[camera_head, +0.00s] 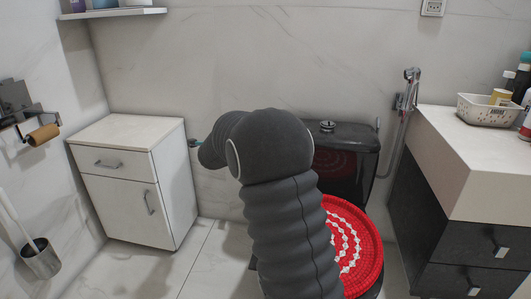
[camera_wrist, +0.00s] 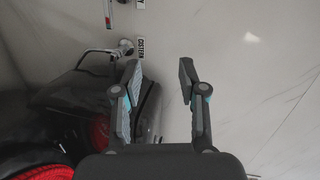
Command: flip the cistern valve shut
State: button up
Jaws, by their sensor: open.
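The cistern valve (camera_wrist: 126,46) is a small chrome fitting on the wall in the wrist view, beside a tag reading CISTERN (camera_wrist: 140,48). A chrome pipe curves left from it. My gripper (camera_wrist: 160,72) is open and empty, with its left fingertip just below and right of the valve, apart from it in the picture. In the head view my arm hides the valve, and only a bit of my gripper (camera_head: 194,143) shows past it. The black cistern (camera_head: 348,140) stands behind my arm; its dark body also shows in the wrist view (camera_wrist: 75,92).
A red-covered toilet lid (camera_head: 365,240) is right of my arm. A white cabinet (camera_head: 130,160) stands left and a dark vanity (camera_head: 430,215) right. A bidet sprayer (camera_head: 408,90) hangs on the wall. A second tag (camera_wrist: 140,4) is above the valve.

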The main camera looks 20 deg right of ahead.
jog(key=w+d+f+m+g+h, duration=0.1)
jog(key=d+f+m+g+h, duration=0.1)
jog(key=d+f+m+h, duration=0.45)
jog(key=w+d+f+m+g+h, duration=0.1)
jog(key=d+f+m+g, duration=0.15)
jog(key=f, duration=0.65)
jog(key=shift+m, duration=0.3)
jog(key=x, duration=1.3)
jog(key=shift+w+a+r+p, duration=0.1)
jog(key=shift+w+p, duration=0.05)
jog(key=shift+p, duration=0.25)
grip_shut()
